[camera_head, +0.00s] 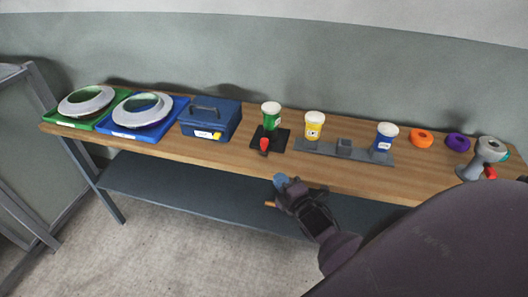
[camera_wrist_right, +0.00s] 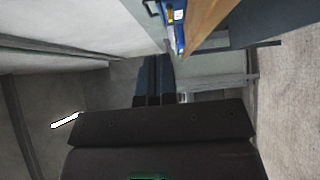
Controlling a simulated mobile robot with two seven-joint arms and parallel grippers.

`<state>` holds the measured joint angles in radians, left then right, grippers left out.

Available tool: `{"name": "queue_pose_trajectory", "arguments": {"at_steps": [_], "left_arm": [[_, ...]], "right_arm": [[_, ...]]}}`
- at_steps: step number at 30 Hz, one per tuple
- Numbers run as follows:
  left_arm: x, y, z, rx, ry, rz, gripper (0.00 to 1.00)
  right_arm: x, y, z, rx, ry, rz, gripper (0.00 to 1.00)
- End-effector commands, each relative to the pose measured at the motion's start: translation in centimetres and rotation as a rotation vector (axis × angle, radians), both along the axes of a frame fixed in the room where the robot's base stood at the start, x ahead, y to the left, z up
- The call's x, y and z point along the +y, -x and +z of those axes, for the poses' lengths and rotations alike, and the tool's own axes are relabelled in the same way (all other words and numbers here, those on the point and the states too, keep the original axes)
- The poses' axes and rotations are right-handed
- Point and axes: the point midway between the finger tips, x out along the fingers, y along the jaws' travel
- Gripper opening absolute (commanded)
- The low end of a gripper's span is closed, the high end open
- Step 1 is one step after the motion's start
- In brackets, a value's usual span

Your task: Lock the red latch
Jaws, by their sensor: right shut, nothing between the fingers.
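The red latch (camera_head: 264,145) is a small red handle on a black base plate (camera_head: 283,137), in front of a green jar with a white lid (camera_head: 271,115), near the middle of the table. Whether it is locked I cannot tell at this size. My right gripper (camera_head: 281,181) is shut and empty, in front of the table's front edge, below and slightly right of the latch, not touching it. Its two dark blue fingers also show together in the right wrist view (camera_wrist_right: 153,80); the latch does not show there. My left gripper is not in view.
The wooden table (camera_head: 350,177) carries a blue toolbox (camera_head: 210,119), ring moulds on green and blue trays at left, yellow (camera_head: 314,125) and blue (camera_head: 386,137) jars, orange and purple rings, and a grey device with a red part (camera_head: 490,173) at right. A dark shelf (camera_head: 170,188) lies below.

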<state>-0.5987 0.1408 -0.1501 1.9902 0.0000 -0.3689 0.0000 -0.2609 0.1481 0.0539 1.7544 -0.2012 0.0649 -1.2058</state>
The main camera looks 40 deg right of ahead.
Motion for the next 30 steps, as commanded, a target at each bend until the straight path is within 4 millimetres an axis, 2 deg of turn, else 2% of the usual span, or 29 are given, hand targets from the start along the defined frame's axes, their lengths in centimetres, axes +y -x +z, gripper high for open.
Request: {"name": "queue_pose_trajectory", "arguments": {"at_steps": [8, 25, 30], "left_arm": [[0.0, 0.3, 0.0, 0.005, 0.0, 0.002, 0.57], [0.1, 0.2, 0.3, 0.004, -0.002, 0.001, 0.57], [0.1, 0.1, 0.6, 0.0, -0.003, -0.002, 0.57]], "right_arm": [[-0.1, -1.1, 0.0, 0.0, -0.001, 0.001, 0.0], [-0.8, -10.1, 0.1, 0.0, -0.003, 0.0, 0.0], [-2.6, -11.6, 0.1, 0.0, 0.0, 0.0, 0.0]]}}
